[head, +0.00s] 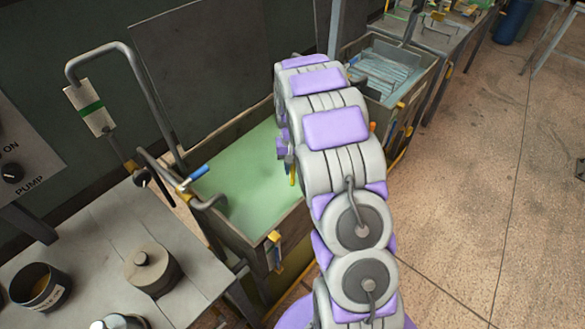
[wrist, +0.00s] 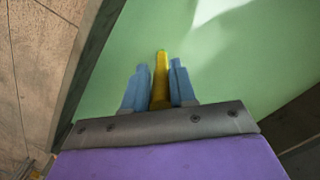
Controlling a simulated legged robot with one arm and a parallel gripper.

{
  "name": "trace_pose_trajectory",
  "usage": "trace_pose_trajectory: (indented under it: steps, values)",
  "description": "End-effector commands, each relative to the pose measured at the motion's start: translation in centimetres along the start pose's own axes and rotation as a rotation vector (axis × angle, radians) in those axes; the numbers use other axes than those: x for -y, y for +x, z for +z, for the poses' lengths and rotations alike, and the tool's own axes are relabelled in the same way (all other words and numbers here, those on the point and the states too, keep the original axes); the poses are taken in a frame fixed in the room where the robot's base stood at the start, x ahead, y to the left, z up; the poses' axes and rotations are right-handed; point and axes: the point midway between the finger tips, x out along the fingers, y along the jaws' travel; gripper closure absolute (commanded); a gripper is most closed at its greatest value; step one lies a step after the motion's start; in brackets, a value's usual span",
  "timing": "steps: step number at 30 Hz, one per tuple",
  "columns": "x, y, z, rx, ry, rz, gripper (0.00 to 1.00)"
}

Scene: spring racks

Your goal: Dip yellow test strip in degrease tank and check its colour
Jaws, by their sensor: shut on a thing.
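My gripper (wrist: 159,80) has blue fingers shut on the yellow test strip (wrist: 161,78). The strip points away from my wrist, between the fingertips. Pale green liquid (head: 240,185) lies behind it in the wrist view and fills the open tank (head: 285,240) in the head view. My arm reaches over the right part of this tank. In the head view my gripper is mostly hidden by my arm. I cannot tell whether the strip's tip touches the liquid.
A second tank (head: 420,85) with bluish contents stands behind and to the right. A bent pipe (head: 140,85) rises at the left tank's back. A grey bench (head: 100,245) at left holds a dark cup (head: 40,288) and a lidded pot (head: 152,270).

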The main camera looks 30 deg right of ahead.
Motion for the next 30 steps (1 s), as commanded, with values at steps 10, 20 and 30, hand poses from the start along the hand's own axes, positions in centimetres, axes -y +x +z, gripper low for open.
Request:
trace_pose_trajectory:
  steps: [10, 20, 30]
  values:
    - [0.0, -4.0, 0.2, -0.004, -0.001, 0.0, 1.0]
    - [0.0, -7.7, 0.5, -0.004, 0.0, -0.001, 1.0]
    - [0.0, -11.3, 0.9, -0.004, 0.0, -0.001, 1.0]
